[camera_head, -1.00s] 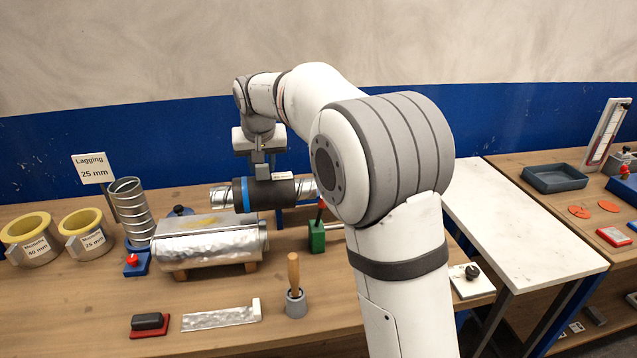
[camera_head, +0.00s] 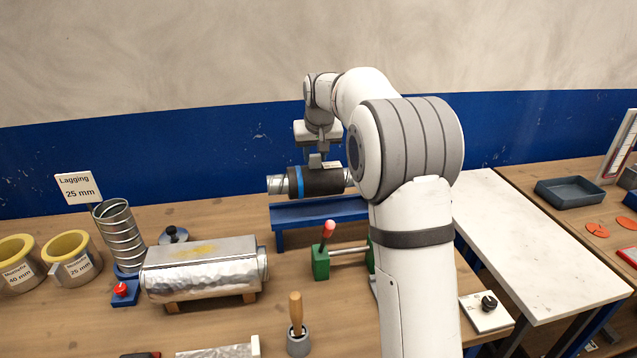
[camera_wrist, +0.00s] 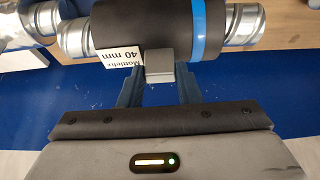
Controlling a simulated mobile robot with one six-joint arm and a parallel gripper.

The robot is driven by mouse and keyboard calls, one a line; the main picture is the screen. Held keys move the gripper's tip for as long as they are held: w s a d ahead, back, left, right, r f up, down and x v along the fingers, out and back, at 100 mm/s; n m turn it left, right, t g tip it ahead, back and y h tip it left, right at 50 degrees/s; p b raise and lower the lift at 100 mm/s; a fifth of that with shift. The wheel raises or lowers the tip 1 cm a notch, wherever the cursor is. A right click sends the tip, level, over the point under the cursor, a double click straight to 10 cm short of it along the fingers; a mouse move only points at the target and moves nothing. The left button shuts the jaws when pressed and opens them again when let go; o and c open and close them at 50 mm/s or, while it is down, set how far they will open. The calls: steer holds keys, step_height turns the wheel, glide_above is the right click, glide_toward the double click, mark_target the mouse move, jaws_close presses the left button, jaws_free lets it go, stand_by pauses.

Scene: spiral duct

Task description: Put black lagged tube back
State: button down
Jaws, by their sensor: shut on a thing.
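The black lagged tube (camera_head: 319,183) is a metal spiral duct with a black sleeve and a blue band near its left end. In the head view it lies level, above or at a blue stand (camera_head: 300,215); I cannot tell whether it touches. In the wrist view the tube (camera_wrist: 150,25) crosses the top, with a "40 mm" label (camera_wrist: 121,58) on the sleeve. The tube's right end is hidden behind my arm in the head view.
A foil-covered duct (camera_head: 200,268) rests on wooden supports at front left. A green clamp (camera_head: 321,262) with a red handle stands before the blue stand. An upright spiral duct (camera_head: 120,237) and yellow-lined rings (camera_head: 72,257) are at left. A white tabletop (camera_head: 530,245) is at right.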

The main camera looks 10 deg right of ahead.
mark_target(317, 171)
steer(key=shift+d+f+p, duration=0.15)
steer(key=shift+f+p, duration=0.25)
steer(key=shift+f, duration=2.5)
steer(key=shift+f, duration=0.2)
steer(key=c, duration=1.1)
jaws_free()
steer(key=shift+o, duration=0.2)
steer(key=b+v, duration=0.2)
steer(key=v, duration=1)
steer(key=s, duration=1.9)
steer(key=s+f, duration=0.5)
steer(key=s, duration=0.4)
steer(key=s+f+g, duration=0.1)
steer(key=s+f, duration=0.4)
steer(key=s, duration=0.4)
steer(key=shift+s+d, duration=0.2)
steer(key=shift+s, duration=0.05)
